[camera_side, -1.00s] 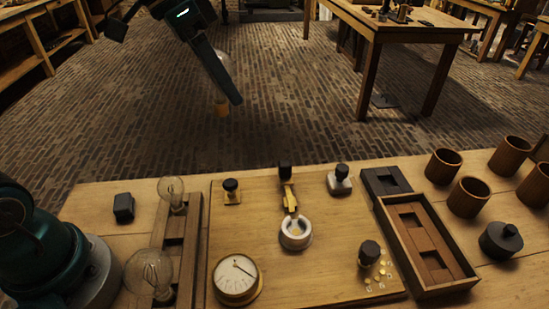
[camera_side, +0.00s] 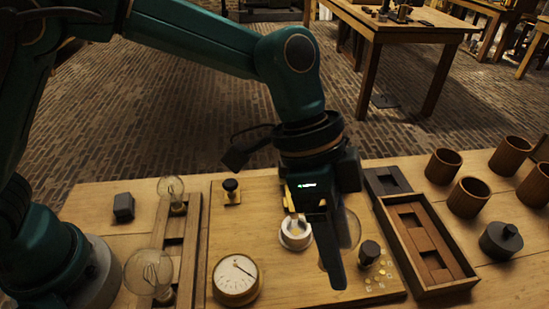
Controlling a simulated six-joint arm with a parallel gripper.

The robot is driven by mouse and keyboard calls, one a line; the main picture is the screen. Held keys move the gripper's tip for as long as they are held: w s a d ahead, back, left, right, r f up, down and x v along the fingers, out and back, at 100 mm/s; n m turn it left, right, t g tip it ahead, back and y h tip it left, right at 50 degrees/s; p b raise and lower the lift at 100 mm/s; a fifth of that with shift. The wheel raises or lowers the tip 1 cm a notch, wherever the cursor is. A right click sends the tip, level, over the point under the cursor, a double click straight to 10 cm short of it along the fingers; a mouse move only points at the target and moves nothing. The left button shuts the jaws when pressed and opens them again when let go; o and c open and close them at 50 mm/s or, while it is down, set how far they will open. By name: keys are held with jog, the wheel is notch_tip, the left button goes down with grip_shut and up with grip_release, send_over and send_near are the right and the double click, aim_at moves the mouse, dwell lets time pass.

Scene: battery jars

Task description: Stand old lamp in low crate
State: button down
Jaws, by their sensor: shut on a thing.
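My gripper (camera_side: 338,275) hangs over the right half of the wooden board, pointing down. It is shut on a clear glass lamp (camera_side: 351,229), whose globe shows partly to the right of the dark finger. The finger hides the rest of the lamp, and its base cannot be made out. The low crate (camera_side: 463,286) is a shallow wooden box to the right of the gripper, with recessed slots in a brown insert. I see no lamp standing in it.
Two other glass lamps (camera_side: 171,188) (camera_side: 148,272) stand in a wooden rack (camera_side: 186,262) at left. A round dial (camera_side: 236,277), a white ring-shaped piece (camera_side: 295,234) and a dark knob (camera_side: 369,252) are on the board. Several wooden cups (camera_side: 468,198) and a dark lidded pot (camera_side: 500,240) stand right of the crate.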

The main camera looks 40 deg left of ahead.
jog(key=s+d+f, duration=0.1)
jog(key=d, duration=0.1)
jog(key=s+d+f, duration=0.2)
jog(key=d+f, duration=0.1)
jog(key=shift+d, duration=0.3)
jog(key=shift+f, duration=1.95)
jog(key=shift+f, duration=0.2)
jog(key=shift+c, duration=0.5)
grip_release()
jog(key=shift+r, duration=0.1)
